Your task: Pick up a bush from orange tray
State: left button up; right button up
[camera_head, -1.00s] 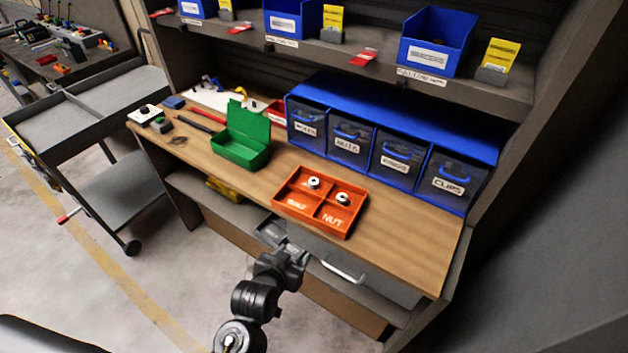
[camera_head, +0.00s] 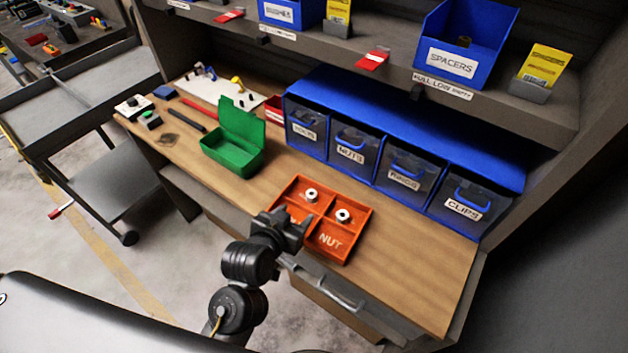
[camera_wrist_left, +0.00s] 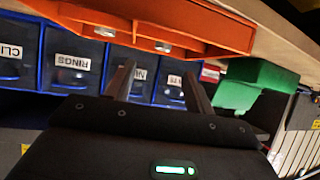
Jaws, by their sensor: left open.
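The orange tray (camera_head: 362,222) lies on the wooden workbench and is divided into compartments, with "NUT" lettering on a front one. One small silver bush (camera_head: 311,195) sits in a back compartment, and a second bush (camera_head: 343,215) sits in the compartment to its right. My left gripper (camera_head: 296,222) is open and empty at the tray's front left edge, covering part of that corner. In the left wrist view the picture is upside down; the tray (camera_wrist_left: 205,27) shows at the top, beyond the open fingers (camera_wrist_left: 158,80). My right gripper is not seen.
Blue drawer bins (camera_head: 400,115) with labels stand behind the tray. An open green box (camera_head: 232,150) stands to its left. A shelf (camera_head: 390,70) with blue bins overhangs the back. Bare bench top lies to the tray's right (camera_head: 420,260).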

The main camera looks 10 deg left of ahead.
aim_at(311, 196)
pick_arm(q)
jog(key=shift+w+d, duration=0.15)
jog(key=shift+w, duration=0.5)
jog(key=b+x, duration=0.1)
jog(key=b, duration=0.1)
jog(key=b+x, duration=0.1)
jog(key=x, duration=0.1)
jog(key=shift+f+b, duration=0.35)
jog(key=shift+f, duration=0.05)
jog(key=shift+w+f+b, duration=0.25)
jog(key=shift+w+b, duration=0.1)
jog(key=shift+w, duration=0.5)
jog(key=shift+f+b, duration=0.1)
jog(key=shift+b, duration=0.3)
jog(key=b+x, duration=0.4)
jog(key=x, duration=0.1)
jog(key=shift+r, duration=0.3)
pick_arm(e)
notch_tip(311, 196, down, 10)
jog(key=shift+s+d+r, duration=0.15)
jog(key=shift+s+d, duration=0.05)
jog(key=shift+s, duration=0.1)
pick_arm(q)
jog(key=c, duration=1)
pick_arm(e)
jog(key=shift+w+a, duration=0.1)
